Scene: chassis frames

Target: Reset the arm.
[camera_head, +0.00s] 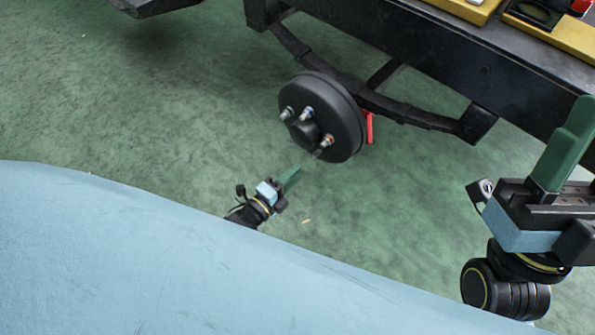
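My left gripper (289,179) is near the middle of the view, low over the green floor. It points up and right toward a black wheel hub (322,117) and is apart from it. Its green fingers show as one narrow piece, so the gap between them cannot be made out. My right gripper (572,130) is large at the right edge, pointing up. One green finger shows clearly, and part of this gripper is cut off by the frame. I see nothing held in either gripper.
The hub, with several studs, is mounted on a dark chassis frame (455,60) with a leaf spring (410,113). A red part (369,127) is behind the hub. Yellow trays (570,40) lie on top at upper right. Green floor (370,215) is clear between the grippers.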

